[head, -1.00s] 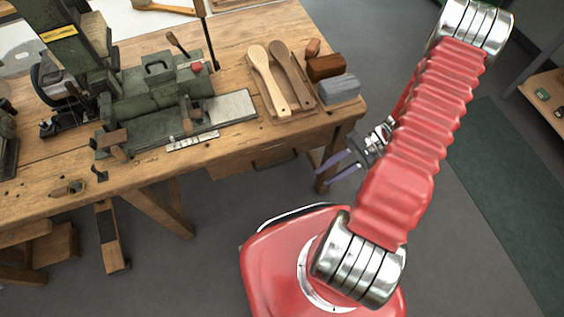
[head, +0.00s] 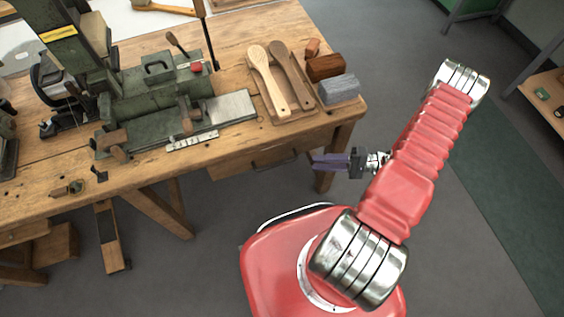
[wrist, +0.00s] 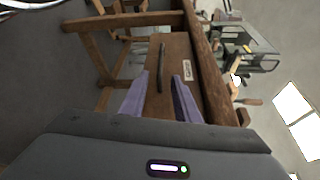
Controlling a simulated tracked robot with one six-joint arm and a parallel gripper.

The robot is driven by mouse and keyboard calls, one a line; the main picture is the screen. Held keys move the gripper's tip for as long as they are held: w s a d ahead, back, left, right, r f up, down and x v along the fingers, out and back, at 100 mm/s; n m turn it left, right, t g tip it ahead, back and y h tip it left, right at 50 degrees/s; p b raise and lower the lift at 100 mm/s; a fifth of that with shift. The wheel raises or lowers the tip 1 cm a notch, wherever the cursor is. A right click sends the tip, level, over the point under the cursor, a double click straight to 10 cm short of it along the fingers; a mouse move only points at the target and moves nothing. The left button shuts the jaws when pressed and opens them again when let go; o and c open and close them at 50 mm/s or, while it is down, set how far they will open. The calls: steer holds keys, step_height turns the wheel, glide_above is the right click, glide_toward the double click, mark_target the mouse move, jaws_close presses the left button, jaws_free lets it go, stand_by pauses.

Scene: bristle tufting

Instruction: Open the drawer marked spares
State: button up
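A wooden drawer (head: 235,167) with a dark bar handle (head: 277,160) sits under the bench top at its right end. In the wrist view its front (wrist: 178,50) carries a dark handle (wrist: 161,66) and a small pale label (wrist: 187,70), whose lettering is too small to read. The drawer looks closed. My gripper (head: 313,162) is to the right of the drawer, with its purple fingers pointing left. In the wrist view the fingers (wrist: 160,76) are apart, and the handle appears between and beyond their tips. I see no contact with it.
The wooden bench (head: 225,60) holds a green machine (head: 150,95), a tray (head: 268,112) with two wooden brush bodies, and several blocks (head: 340,88) near the right corner. A bench leg (head: 325,178) stands close behind my gripper. The floor right of the bench is open.

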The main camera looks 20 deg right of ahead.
mark_target(282, 163)
stand_by(0.3)
steer(key=x, duration=1.4)
steer(key=shift+r, duration=0.1)
steer(key=shift+c, duration=0.4)
jaws_close()
steer(key=shift+d, duration=0.25)
steer(key=shift+s+a, duration=0.1)
steer(key=shift+a, duration=0.05)
